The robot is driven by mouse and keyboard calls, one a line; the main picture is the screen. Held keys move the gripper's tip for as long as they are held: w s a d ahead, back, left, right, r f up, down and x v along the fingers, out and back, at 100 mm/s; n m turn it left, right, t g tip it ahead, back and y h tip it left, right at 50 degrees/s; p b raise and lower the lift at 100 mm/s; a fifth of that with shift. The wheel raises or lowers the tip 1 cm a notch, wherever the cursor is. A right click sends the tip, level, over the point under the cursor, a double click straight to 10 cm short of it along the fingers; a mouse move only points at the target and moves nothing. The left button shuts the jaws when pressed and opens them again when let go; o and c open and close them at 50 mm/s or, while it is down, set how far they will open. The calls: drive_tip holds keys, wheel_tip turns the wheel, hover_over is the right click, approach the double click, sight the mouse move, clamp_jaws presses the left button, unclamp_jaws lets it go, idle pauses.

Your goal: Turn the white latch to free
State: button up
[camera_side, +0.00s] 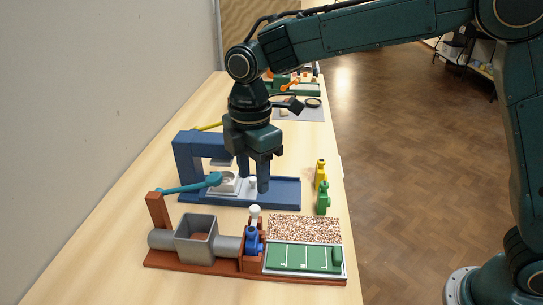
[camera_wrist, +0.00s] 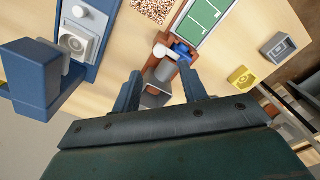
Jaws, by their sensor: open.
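A small white-capped piece (camera_side: 255,211), which looks like the white latch, stands upright beside a blue part (camera_side: 252,241) on the brown fixture (camera_side: 160,258). In the wrist view the white piece (camera_wrist: 160,50) lies just beyond my fingertips, next to the blue part (camera_wrist: 182,52). Which way the latch is set, I cannot tell. My gripper (camera_side: 253,180) points down, open and empty, above the blue press base, higher and farther back than the white piece. In the wrist view the two fingers of my gripper (camera_wrist: 160,72) are apart, with the grey hopper (camera_wrist: 158,76) showing between them.
The blue press (camera_side: 188,160) with a teal lever (camera_side: 190,186) stands close beside and below my gripper. The grey hopper (camera_side: 196,238) and green panel (camera_side: 303,257) flank the latch. Green (camera_side: 323,198) and yellow (camera_side: 320,174) bottle-shaped pieces stand near the table's right edge.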

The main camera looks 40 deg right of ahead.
sight(255, 208)
wheel_tip(255, 208, down, 7)
drive_tip(key=shift+f, duration=0.2)
idle(0.4)
clamp_jaws()
